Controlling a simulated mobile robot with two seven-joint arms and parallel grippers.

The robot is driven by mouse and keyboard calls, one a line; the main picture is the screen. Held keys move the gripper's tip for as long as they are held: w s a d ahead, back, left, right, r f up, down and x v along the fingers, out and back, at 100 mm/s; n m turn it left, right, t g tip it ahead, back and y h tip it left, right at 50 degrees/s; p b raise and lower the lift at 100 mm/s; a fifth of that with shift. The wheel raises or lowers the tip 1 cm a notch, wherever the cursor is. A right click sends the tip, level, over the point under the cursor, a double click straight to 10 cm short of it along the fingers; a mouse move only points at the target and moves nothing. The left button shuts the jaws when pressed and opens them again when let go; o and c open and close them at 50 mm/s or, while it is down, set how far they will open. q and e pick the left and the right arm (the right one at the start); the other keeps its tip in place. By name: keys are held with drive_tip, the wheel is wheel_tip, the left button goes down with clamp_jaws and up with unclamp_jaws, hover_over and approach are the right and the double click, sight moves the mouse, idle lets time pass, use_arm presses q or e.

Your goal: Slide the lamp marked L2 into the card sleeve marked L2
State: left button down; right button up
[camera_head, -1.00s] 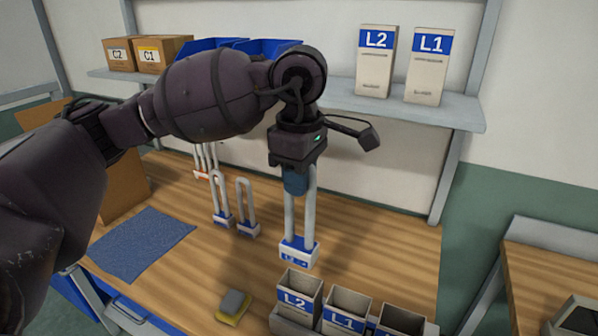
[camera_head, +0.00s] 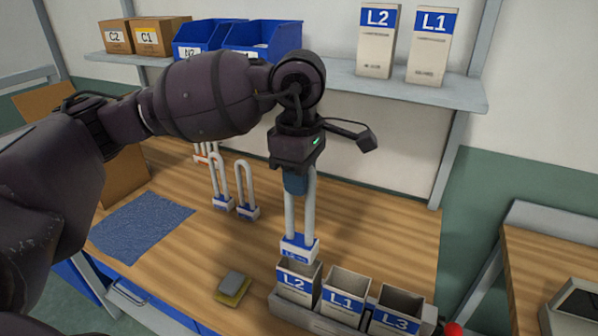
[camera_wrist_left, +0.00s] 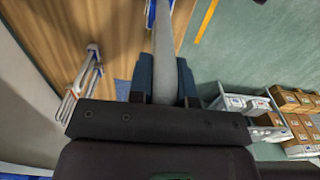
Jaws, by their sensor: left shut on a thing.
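My left gripper (camera_head: 297,182) is shut on the top of a white U-shaped lamp (camera_head: 308,215) and holds it upright, its blue-and-white base (camera_head: 299,248) down. The base label looks like L2 but is small. The lamp also shows between the fingers in the left wrist view (camera_wrist_left: 165,65). The card sleeve marked L2 (camera_head: 297,286) stands open-topped in a rack at the front. The lamp base overlaps the sleeve's back rim in the head view; whether it is above or behind the opening I cannot tell. My right gripper is out of view.
Sleeves marked L1 (camera_head: 343,296) and L3 (camera_head: 396,312) stand right of the L2 sleeve. Two smaller lamps (camera_head: 246,190) stand at the left. A sponge (camera_head: 232,288) and a blue mat (camera_head: 140,227) lie on the bench. Boxes marked L2 (camera_head: 376,40) and L1 (camera_head: 432,46) stand on the shelf.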

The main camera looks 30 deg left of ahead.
use_arm(q)
drive_tip(key=b, duration=0.2)
hover_over(299, 240)
drive_tip(key=shift+f, duration=3.15)
drive_tip(key=shift+f+b, duration=1.95)
drive_tip(key=shift+f, duration=0.15)
drive_tip(key=shift+f+b, duration=1.9)
drive_tip(key=shift+f, duration=0.6)
drive_tip(key=shift+f+b, duration=0.7)
drive_tip(key=shift+f, duration=0.8)
drive_tip(key=shift+f+b, duration=0.15)
drive_tip(key=shift+b, duration=0.15)
drive_tip(key=c, duration=1)
unclamp_jaws()
